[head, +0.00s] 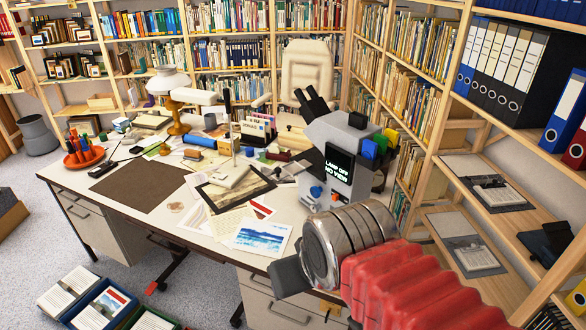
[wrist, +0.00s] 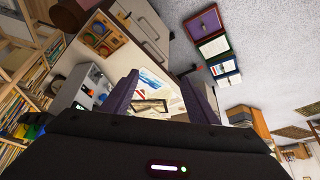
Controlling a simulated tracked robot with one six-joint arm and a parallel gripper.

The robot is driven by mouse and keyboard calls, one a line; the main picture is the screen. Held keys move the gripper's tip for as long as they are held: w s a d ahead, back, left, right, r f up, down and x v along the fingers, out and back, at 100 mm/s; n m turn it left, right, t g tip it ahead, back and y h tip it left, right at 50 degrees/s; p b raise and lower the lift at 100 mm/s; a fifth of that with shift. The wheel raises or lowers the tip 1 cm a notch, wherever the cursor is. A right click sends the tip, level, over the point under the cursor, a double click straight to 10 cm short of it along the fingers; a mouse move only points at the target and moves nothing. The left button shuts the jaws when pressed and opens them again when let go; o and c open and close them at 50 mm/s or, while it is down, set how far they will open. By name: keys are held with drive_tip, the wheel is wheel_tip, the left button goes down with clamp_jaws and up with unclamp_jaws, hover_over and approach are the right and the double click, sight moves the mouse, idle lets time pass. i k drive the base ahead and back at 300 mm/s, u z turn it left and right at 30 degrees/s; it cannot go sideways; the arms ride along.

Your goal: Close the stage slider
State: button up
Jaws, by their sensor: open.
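A grey microscope (head: 335,150) with black eyepieces stands at the right end of the desk. Its dark screen (head: 338,170) reads "LAMP OFF NO VIEW". Blue and red controls (head: 317,191) sit low on its front, and blue, yellow and green blocks (head: 374,147) stick out at its right. I cannot make out which part is the stage slider. My gripper (head: 288,277) is at the desk's front edge, below the microscope and apart from it. In the wrist view my gripper (wrist: 162,97) is open and empty, with what looks like the microscope (wrist: 88,88) to its left.
The desk (head: 200,225) holds papers, prints, a lamp (head: 172,100) and a pen tray (head: 84,154). Bookshelves (head: 440,110) close in the right side. Open boxes of prints (head: 100,308) stand on the floor at the front left.

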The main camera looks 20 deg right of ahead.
sight(294, 167)
drive_tip(key=u, duration=2.65)
drive_tip(key=i, duration=0.45)
drive_tip(key=z, duration=0.6)
